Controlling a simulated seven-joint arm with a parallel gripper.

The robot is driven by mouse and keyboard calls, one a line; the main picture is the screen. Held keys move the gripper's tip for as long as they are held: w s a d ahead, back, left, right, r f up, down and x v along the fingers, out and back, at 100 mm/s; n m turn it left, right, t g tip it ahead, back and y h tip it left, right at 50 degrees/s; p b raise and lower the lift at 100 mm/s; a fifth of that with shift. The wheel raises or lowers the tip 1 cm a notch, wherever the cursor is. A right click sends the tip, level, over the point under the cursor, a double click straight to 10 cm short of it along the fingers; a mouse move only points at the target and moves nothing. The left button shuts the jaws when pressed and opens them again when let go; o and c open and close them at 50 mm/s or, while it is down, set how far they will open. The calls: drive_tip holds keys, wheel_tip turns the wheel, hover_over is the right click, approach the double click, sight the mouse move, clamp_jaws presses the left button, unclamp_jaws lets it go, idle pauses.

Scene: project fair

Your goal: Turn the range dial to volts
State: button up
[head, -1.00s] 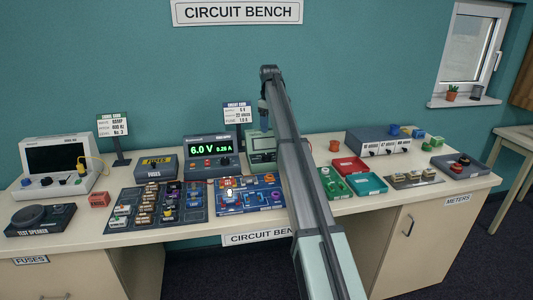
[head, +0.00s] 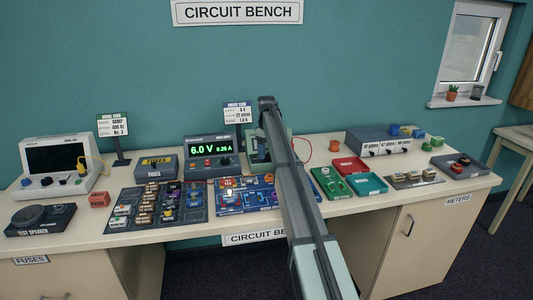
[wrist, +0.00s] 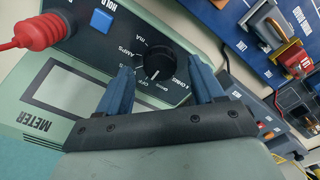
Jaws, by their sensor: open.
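The range dial (wrist: 153,60) is a round black knob on the green meter (wrist: 40,67) in the wrist view. Labels around it include mA, AMPS, OFF and OHMS; a volts label is not readable. The white pointer mark lies on the OFF side, but I cannot tell its exact setting. My gripper (wrist: 160,88) is open, its two blue fingers on either side of the dial's lower edge; I cannot tell whether they touch it. In the head view my arm hides most of the meter (head: 256,157).
A blue HOLD button (wrist: 101,20) and a red probe plug (wrist: 52,29) are on the meter near the dial. The blue circuit board (head: 232,208) lies in front of the meter. The power supply (head: 208,163) stands to its left, red and green trays to its right.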

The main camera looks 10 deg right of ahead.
drive_tip(key=shift+f, duration=0.65)
drive_tip(key=c, duration=1.1)
